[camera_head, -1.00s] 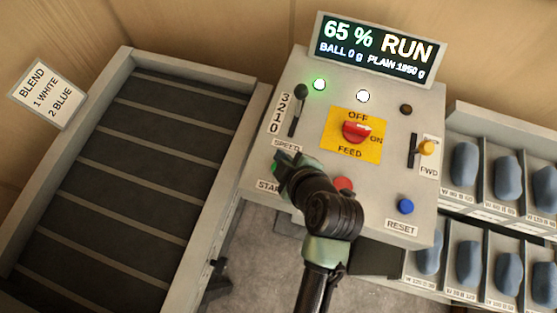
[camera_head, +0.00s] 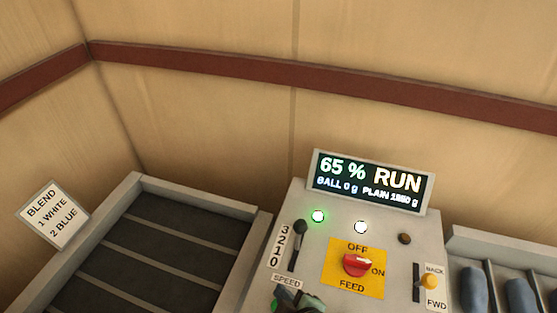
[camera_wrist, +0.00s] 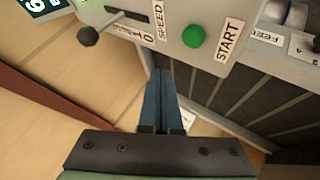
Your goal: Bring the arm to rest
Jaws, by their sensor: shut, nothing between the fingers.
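My gripper shows in the wrist view (camera_wrist: 166,85), its two blue-grey fingers together and empty. The fingertips point at the console's front near the green START button (camera_wrist: 193,37), apart from it. In the head view only a small part of my arm's end (camera_head: 302,303) shows at the bottom edge, below the SPEED label; the rest is out of frame. The console (camera_head: 309,240) carries a display (camera_head: 370,182) reading 65 % RUN, BALL 0 g and a PLAIN weight in grams. The speed lever's black knob (camera_head: 300,227) is at the upper end of its slot.
A red FEED knob (camera_head: 357,265) sits on a yellow plate, with a yellow BACK/FWD lever (camera_head: 429,281) to its right. A dark slatted conveyor (camera_head: 160,265) lies left. A BLEND card (camera_head: 54,215) stands at the left.

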